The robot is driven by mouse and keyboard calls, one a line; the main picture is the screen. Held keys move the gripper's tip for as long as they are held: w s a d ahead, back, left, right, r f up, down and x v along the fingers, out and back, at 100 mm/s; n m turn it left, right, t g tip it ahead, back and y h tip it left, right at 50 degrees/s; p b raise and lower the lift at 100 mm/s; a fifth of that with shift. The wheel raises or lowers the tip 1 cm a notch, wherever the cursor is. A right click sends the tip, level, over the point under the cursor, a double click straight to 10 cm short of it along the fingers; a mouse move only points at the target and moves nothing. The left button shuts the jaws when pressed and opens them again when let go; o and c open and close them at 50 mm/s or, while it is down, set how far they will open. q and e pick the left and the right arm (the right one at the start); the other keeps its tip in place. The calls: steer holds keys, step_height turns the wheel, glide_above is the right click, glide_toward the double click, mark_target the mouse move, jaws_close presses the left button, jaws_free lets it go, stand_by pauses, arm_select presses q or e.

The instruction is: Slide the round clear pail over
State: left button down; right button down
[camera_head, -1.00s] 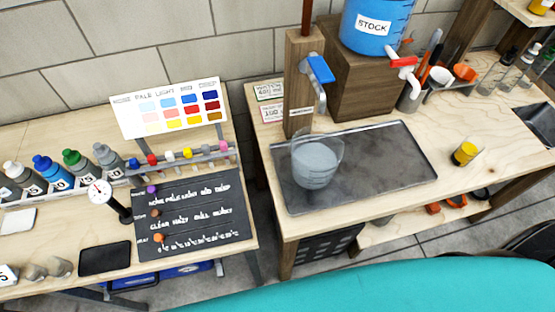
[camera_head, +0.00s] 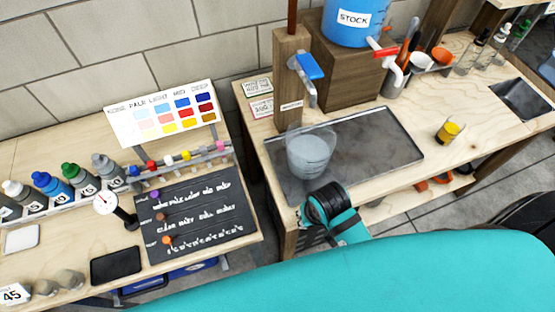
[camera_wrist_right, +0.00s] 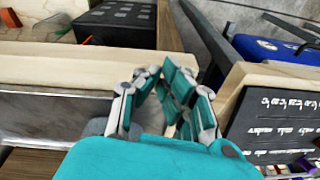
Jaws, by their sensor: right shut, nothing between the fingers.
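The round clear pail (camera_head: 310,157) stands upright on the dark metal tray (camera_head: 385,146), near the tray's left end, with greyish contents showing through its wall. My right wrist, black and teal, shows in the head view just in front of the tray's front edge, below and right of the pail, apart from it. My right gripper (camera_wrist_right: 160,74) fills the middle of the right wrist view, its fingers drawn together with nothing between them. A grey rounded patch beside the hand there may be the pail, mostly hidden. My left gripper is in neither view.
A wooden post with a blue-handled tap (camera_head: 307,67) rises behind the pail. A blue STOCK container (camera_head: 352,20) sits on a wooden block behind the tray. The tray's right part is clear.

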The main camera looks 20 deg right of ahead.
steer(key=w+a+r+m+g+h, duration=0.2)
steer(key=w+a+r+m, duration=0.3)
steer(key=w+m, duration=0.45)
steer(key=w+a+r+m+g+h, duration=0.1)
steer(key=w+a+r+m+h, duration=0.1)
steer(key=w+a+r+m, duration=0.5)
steer(key=shift+m, duration=0.75)
steer(key=d+f+p, duration=0.1)
steer(key=d+f, duration=0.2)
steer(key=w+d+f+p, duration=0.1)
steer(key=d+f, duration=0.2)
steer(key=f, duration=0.1)
steer(key=w+d+f+p, duration=0.1)
steer(key=d+f, duration=0.2)
steer(key=shift+w+f, duration=0.1)
steer(key=shift+f, duration=0.15)
steer(key=shift+d, duration=0.35)
steer(key=shift+f, duration=0.1)
